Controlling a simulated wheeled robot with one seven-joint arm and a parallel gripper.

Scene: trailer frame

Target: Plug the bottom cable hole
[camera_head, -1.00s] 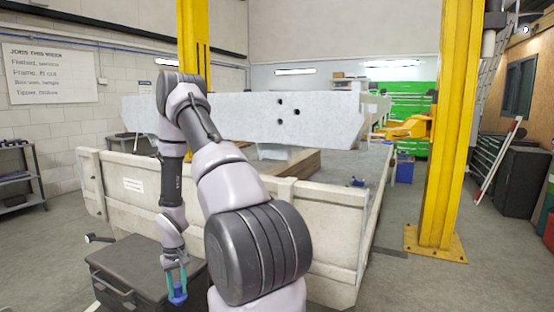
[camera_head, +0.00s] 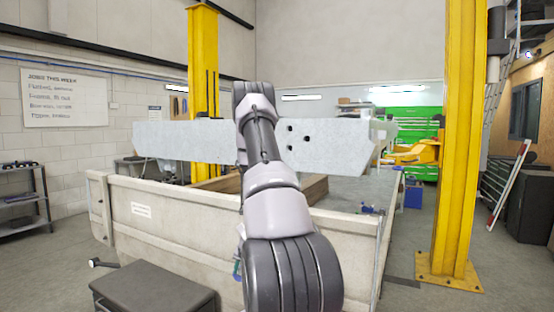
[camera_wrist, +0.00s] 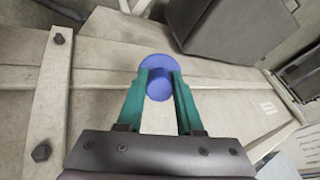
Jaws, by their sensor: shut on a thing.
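My gripper (camera_wrist: 160,78) is shut on a blue plug (camera_wrist: 158,62) in the wrist view. The plug has a wide round flange and a narrower round end, held between the teal fingertips. In the head view my gripper (camera_head: 238,268) is mostly hidden behind my arm, low in front of the pale side panel. The pale grey frame beam (camera_head: 340,150) runs across beyond that panel.
The pale trailer side panel (camera_head: 160,235) stands between me and the beam. A dark grey case (camera_head: 150,290) is at the lower left. Yellow posts (camera_head: 455,150) stand at right and behind the beam. Open floor lies at the right.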

